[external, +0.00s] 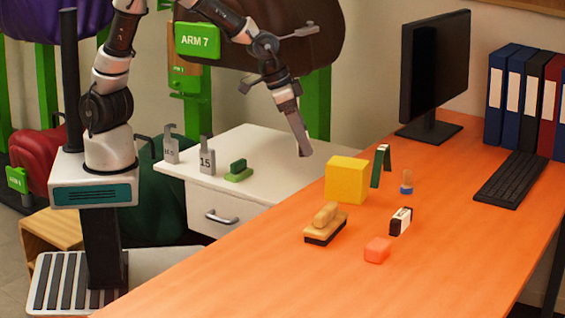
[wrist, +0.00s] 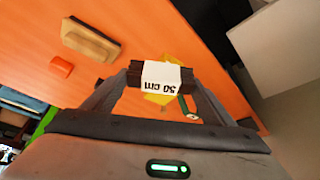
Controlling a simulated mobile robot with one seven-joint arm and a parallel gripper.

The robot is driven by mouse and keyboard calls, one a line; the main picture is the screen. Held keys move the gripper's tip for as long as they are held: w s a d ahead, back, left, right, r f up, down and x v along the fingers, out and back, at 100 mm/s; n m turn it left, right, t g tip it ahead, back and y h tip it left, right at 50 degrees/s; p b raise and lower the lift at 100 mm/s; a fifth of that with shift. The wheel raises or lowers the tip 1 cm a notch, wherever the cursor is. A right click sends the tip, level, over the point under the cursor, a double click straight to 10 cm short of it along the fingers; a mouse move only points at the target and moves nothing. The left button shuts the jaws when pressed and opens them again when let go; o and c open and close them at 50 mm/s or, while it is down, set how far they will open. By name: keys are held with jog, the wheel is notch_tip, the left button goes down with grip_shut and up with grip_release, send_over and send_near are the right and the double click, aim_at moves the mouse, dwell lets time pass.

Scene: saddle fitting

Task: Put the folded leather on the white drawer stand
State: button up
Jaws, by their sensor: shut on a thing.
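My gripper (external: 300,143) is shut on the folded leather, a small dark brown bundle with a white band marked "50 cm". The folded leather (wrist: 161,74) spans between my two fingertips (wrist: 160,80) in the wrist view. In the external view the leather cannot be told apart from the fingers. The white drawer stand (external: 285,165) is at the centre left, against the desk, with a metal handle on its front. In the external view my gripper appears over the stand's right side, near the desk edge; its exact height is unclear.
Two grey numbered tags (external: 206,161) and a green brush (external: 238,171) occupy the stand's left part. The stand's right top looks clear.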

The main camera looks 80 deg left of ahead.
jog(key=w+a+f+n+y, duration=0.1)
jog(key=w+a+f+n, duration=0.2)
jog(key=a, duration=0.8)
jog(key=w+a+f+n+y, duration=0.1)
jog(key=w+a+f+n, duration=0.15)
jog(key=a, duration=0.85)
jog(key=w+a+f+n+g+y, duration=0.15)
jog(key=a+f+n, duration=0.35)
jog(key=a+f, duration=1)
jog(key=shift+s+a+f+b, duration=0.15)
jog(key=shift+f+b, duration=0.6)
jog(key=shift+f, duration=1.4)
jog(key=shift+s+a+f+b, duration=0.15)
jog(key=shift+f+b, duration=0.55)
jog(key=shift+f, duration=1.4)
jog(key=shift+w+f, duration=0.1)
jog(key=shift+f, duration=0.05)
jog(key=shift+f+b, duration=0.15)
jog(key=shift+b, duration=0.15)
jog(key=o, duration=1.1)
